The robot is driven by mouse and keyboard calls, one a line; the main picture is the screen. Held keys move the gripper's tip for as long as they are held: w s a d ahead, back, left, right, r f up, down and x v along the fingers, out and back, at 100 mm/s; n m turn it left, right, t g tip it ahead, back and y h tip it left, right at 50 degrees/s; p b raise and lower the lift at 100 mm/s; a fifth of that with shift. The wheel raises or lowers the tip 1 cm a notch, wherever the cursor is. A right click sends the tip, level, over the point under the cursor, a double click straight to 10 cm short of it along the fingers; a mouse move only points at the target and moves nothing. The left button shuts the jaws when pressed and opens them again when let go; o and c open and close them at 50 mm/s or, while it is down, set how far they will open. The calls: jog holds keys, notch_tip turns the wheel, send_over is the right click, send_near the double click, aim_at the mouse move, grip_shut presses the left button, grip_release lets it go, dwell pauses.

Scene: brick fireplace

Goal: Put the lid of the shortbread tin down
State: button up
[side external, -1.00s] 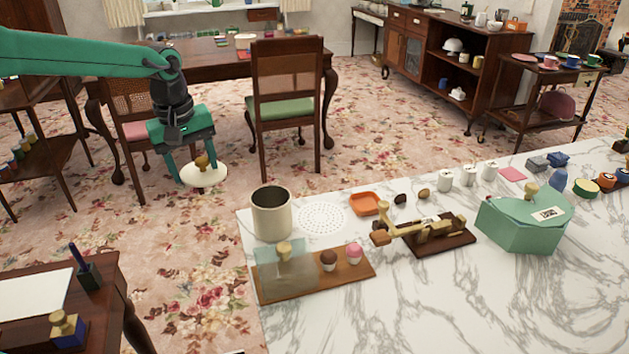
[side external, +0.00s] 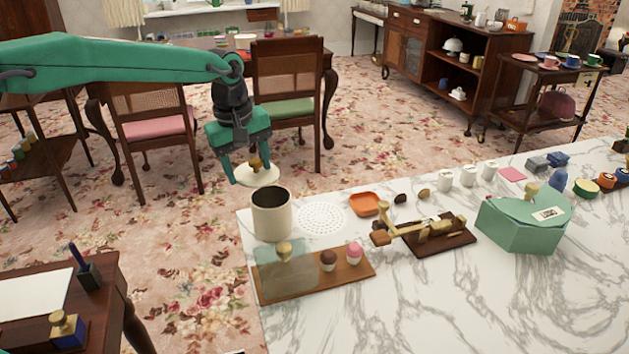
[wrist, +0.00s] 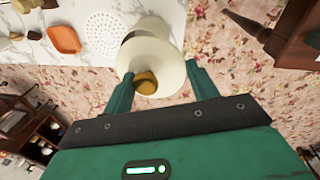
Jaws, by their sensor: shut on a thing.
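My gripper (side external: 247,170) is shut on the brass knob of the cream lid (side external: 266,179) and holds it in the air. In the side view the lid appears above and a little left of an open cream tin (side external: 271,215), which stands at the marble table's left edge. In the wrist view the lid (wrist: 168,52) hangs at the fingertips (wrist: 147,84), its knob (wrist: 146,83) facing me, and covers most of the tin (wrist: 140,32).
A white perforated disc (side external: 321,218) and an orange dish (side external: 364,204) lie right of the tin. In front of it is a wooden board (side external: 310,285) with a clear cover and two small cakes. The front marble is clear.

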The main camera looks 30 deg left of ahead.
jog(key=w+d+f, duration=0.1)
jog(key=d, duration=0.7)
jog(key=w+d+f, duration=0.2)
jog(key=d, duration=0.7)
jog(key=shift+d+f+n, duration=0.15)
jog(key=shift+d+n, duration=0.1)
jog(key=shift+n, duration=0.15)
jog(key=shift+w+a, duration=0.1)
jog(key=shift+w, duration=0.05)
jog(key=w+a+f, duration=0.2)
jog(key=w, duration=0.1)
jog(key=w+a+f, duration=0.2)
jog(key=a, duration=0.1)
jog(key=w+a+f, duration=0.2)
jog(key=w+f, duration=0.1)
jog(key=shift+w+a, duration=0.3)
jog(key=shift+w, duration=0.05)
jog(key=shift+f, duration=0.1)
jog(key=shift+f, duration=1.95)
jog(key=shift+f, duration=0.55)
jog(key=o, duration=1)
jog(key=shift+o, duration=0.2)
